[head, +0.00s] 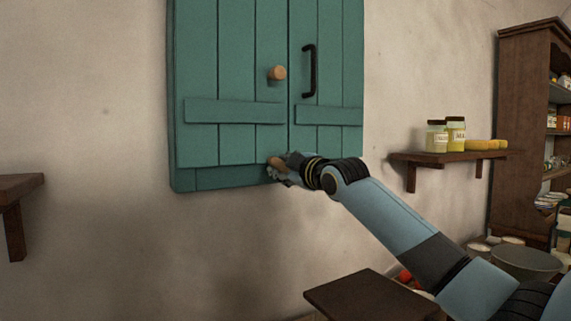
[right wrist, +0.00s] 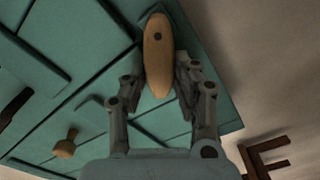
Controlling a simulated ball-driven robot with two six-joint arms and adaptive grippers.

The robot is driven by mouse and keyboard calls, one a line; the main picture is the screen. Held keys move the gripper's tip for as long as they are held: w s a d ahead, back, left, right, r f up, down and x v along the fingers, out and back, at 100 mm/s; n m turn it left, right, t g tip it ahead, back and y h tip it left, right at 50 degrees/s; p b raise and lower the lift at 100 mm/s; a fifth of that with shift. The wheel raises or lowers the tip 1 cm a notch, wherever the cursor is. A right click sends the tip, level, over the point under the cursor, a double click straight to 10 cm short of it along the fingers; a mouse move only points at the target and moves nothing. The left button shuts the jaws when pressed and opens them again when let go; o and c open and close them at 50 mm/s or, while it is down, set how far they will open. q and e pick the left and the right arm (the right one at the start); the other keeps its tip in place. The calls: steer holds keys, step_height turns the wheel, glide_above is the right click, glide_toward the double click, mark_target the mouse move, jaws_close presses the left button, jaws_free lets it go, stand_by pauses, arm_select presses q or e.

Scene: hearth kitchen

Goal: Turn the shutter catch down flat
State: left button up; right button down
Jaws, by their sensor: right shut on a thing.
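The shutter catch is a pale wooden oblong with a dark pivot dot (right wrist: 157,54) in the right wrist view, its long side running up the picture. In the head view only a small tan part of the catch (head: 274,162) shows at the shutter's lower edge; my gripper hides the rest, and its angle is hard to tell there. My right gripper (head: 280,171) is at the catch, its fingers on both sides of it and shut on it, as the right wrist view also shows (right wrist: 160,78). The teal plank shutter (head: 235,65) is closed. My left gripper is not in view.
The shutter has a round wooden knob (head: 277,73) and a black handle (head: 309,71). A wall shelf with jars (head: 425,157) is at the right, before a tall bookcase (head: 515,120). Another shelf (head: 15,186) is at the left. The wall below the shutter is clear.

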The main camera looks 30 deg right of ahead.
steer(key=shift+a+f+n+b, duration=0.15)
steer(key=shift+f+n, duration=0.25)
steer(key=shift+n, duration=0.75)
steer(key=shift+a+f+n+b, duration=0.15)
steer(key=shift+f+n, duration=0.25)
steer(key=shift+n, duration=0.7)
steer(key=shift+a+f+n+b, duration=0.15)
steer(key=shift+f+n, duration=0.25)
steer(key=shift+n, duration=0.75)
steer(key=shift+d, duration=0.1)
steer(key=c, duration=1)
jaws_free()
steer(key=shift+c, duration=0.2)
steer(key=s, duration=1.2)
steer(key=shift+a, duration=0.4)
